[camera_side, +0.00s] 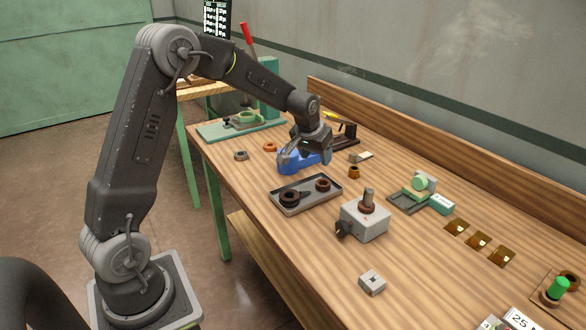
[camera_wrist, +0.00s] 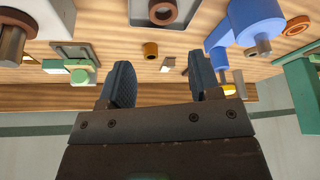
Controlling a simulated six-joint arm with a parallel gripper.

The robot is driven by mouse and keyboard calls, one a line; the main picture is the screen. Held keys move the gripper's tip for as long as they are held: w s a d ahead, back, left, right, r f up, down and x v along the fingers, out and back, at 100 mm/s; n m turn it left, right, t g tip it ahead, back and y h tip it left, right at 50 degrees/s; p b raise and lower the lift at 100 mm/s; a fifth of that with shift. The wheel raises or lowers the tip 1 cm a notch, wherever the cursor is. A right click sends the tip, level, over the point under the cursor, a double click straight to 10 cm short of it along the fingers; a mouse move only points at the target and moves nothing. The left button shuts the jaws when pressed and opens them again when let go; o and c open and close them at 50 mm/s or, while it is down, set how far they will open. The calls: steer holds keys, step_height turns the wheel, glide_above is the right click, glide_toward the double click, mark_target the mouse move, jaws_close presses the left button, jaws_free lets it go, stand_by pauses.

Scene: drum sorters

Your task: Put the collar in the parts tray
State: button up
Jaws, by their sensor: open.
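My gripper (camera_side: 305,158) is open and empty, above the bench by a blue fixture; its two fingers stand apart in the wrist view (camera_wrist: 160,72). A dark shallow tray (camera_side: 277,207) holds a black ring (camera_side: 289,198) and a reddish-brown ring (camera_side: 323,185). Its edge shows at the top of the wrist view (camera_wrist: 133,12). A small bronze collar-like ring (camera_side: 354,172) stands on the bench right of the gripper, also in the wrist view (camera_wrist: 150,50). Orange (camera_side: 270,147) and grey (camera_side: 240,155) rings lie left of it. I cannot tell which ring is the collar.
The blue fixture (camera_side: 306,163) stands just behind the tray. A grey box (camera_side: 365,222) with an upright post and a brown ring stands in front. A green holder (camera_side: 410,200), brass plates (camera_side: 478,240) and a grey block (camera_side: 372,283) are farther right and forward.

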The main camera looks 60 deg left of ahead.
steer(key=s+d+r+m, duration=0.1)
steer(key=s+d+r, duration=0.6)
steer(key=r, duration=0.1)
steer(key=s+d+r+m, duration=0.1)
steer(key=s+d, duration=0.4)
steer(key=s, duration=0.6)
steer(key=s+d+r+m+t+h, duration=0.1)
steer(key=s+d, duration=0.4)
steer(key=s, duration=0.6)
steer(key=shift+s+d+r+m+t+h, duration=0.2)
steer(key=shift+s+r+m+t+h, duration=0.1)
steer(key=shift+r+m, duration=0.5)
